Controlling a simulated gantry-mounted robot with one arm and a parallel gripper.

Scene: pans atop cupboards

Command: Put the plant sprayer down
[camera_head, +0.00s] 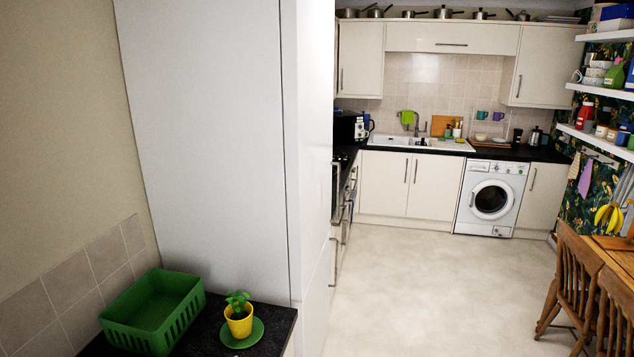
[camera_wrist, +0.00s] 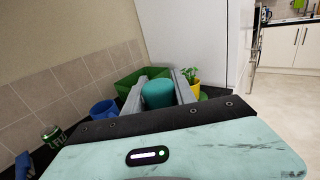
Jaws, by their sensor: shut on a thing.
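My gripper (camera_wrist: 160,76) shows only in the wrist view, with its two grey fingers shut on a teal rounded body. I take this for the plant sprayer (camera_wrist: 158,95); its spray head cannot be made out. Beyond the fingers stand the green basket (camera_wrist: 125,84) and the yellow plant pot (camera_wrist: 195,91). The gap between the sprayer and the dark worktop (camera_head: 268,347) is hidden by my gripper, so I cannot tell if they touch. The head view does not show the sprayer or my gripper.
In the head view, the green slatted basket (camera_head: 122,337) looks empty. The yellow pot (camera_head: 239,326) with a plant stands on a green saucer (camera_head: 255,336). A tall white cabinet (camera_head: 215,130) rises behind. A blue pot (camera_wrist: 103,110) and a green-marked jar (camera_wrist: 53,136) stand left of my gripper.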

